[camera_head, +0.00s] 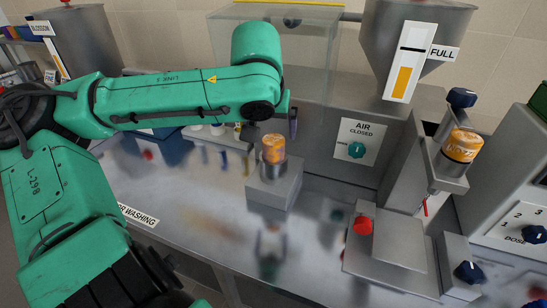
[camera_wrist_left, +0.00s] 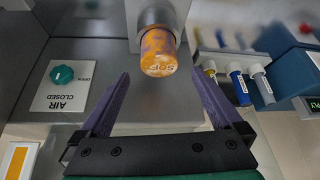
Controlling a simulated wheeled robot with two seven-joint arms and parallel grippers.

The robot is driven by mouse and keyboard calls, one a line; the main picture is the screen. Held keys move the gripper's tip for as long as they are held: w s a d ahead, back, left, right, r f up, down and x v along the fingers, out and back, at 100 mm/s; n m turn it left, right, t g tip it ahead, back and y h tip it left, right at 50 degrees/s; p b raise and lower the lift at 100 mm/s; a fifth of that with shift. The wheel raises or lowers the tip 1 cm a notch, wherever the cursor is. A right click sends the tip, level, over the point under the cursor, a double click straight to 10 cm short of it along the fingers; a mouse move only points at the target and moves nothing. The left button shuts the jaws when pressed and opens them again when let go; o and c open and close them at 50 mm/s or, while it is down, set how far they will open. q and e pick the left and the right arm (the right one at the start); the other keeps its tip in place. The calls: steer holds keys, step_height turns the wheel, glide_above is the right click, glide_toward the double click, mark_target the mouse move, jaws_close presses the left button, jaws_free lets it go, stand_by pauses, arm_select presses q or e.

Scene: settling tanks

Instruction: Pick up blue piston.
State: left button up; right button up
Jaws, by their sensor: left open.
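Several small tubes stand in a row at the right of the left wrist view. One of them has a blue body and a white label (camera_wrist_left: 239,87); I cannot tell for certain whether it is the blue piston. My left gripper (camera_wrist_left: 160,82) is open, with its two purple fingers apart and nothing between them. My right gripper is out of view.
A similar orange cylinder (camera_head: 461,146) sits in a holder at the right. The AIR panel (camera_head: 356,143) with a green knob stands behind the block. A red button (camera_head: 363,225) is on a metal plate. A steel hopper (camera_head: 415,40) is above. The bench (camera_head: 215,190) left of the block is clear.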

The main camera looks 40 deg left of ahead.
mark_target(274, 139)
arm_select(q)
steer(key=x, duration=0.5)
steer(key=shift+w+a+f, duration=0.1)
steer(key=shift+f, duration=0.3)
steer(key=shift+r, duration=0.1)
jaws_close()
steer(key=shift+r, duration=0.1)
